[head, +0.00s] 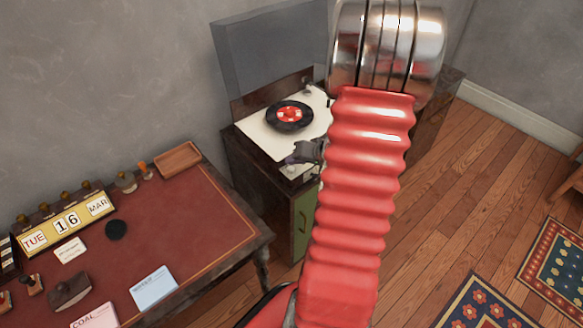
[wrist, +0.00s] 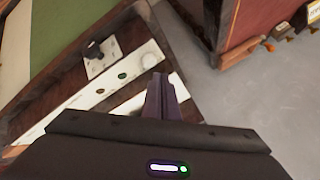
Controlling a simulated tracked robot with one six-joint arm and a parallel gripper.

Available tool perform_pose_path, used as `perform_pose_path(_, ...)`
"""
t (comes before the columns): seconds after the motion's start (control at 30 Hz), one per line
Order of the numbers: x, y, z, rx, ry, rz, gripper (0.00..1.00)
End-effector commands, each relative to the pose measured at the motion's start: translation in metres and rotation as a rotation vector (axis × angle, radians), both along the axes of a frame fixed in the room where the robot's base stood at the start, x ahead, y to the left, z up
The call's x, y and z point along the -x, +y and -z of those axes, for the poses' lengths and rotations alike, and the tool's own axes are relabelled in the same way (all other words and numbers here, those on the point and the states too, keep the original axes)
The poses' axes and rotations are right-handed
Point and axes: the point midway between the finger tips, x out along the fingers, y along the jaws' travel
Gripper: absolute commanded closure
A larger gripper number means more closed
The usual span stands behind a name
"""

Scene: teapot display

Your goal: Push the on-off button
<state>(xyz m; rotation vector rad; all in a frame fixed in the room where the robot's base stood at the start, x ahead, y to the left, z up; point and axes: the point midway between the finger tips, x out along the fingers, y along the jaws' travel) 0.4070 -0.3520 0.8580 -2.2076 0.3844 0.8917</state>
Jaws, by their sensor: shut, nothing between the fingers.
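The record player (head: 262,137) stands on a cabinet with its lid up and a black record on it. I cannot read which one is the on-off button. My gripper (wrist: 163,80) is shut and empty, its fingertips over the panel's edge near the pale knob. I cannot tell whether they touch it. In the head view my gripper (head: 318,151) is at the player's front right, partly hidden by my red arm.
A desk (head: 185,225) with a calendar (head: 66,221), stamps and cards stands at the left, close to the green-doored cabinet (head: 303,220). The lid (head: 270,50) stands upright behind the record. Open wooden floor and rugs (head: 488,305) lie at the right.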

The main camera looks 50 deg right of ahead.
Motion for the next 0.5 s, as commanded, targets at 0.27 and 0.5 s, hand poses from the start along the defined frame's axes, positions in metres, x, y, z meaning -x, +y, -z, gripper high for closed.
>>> perform_pose_path(0.27, 0.0, 0.0, -0.019, 0.002, -0.001, 0.0, 1.0)
perform_pose_path(0.5, 0.0, 0.0, -0.036, 0.002, -0.001, 0.0, 1.0)
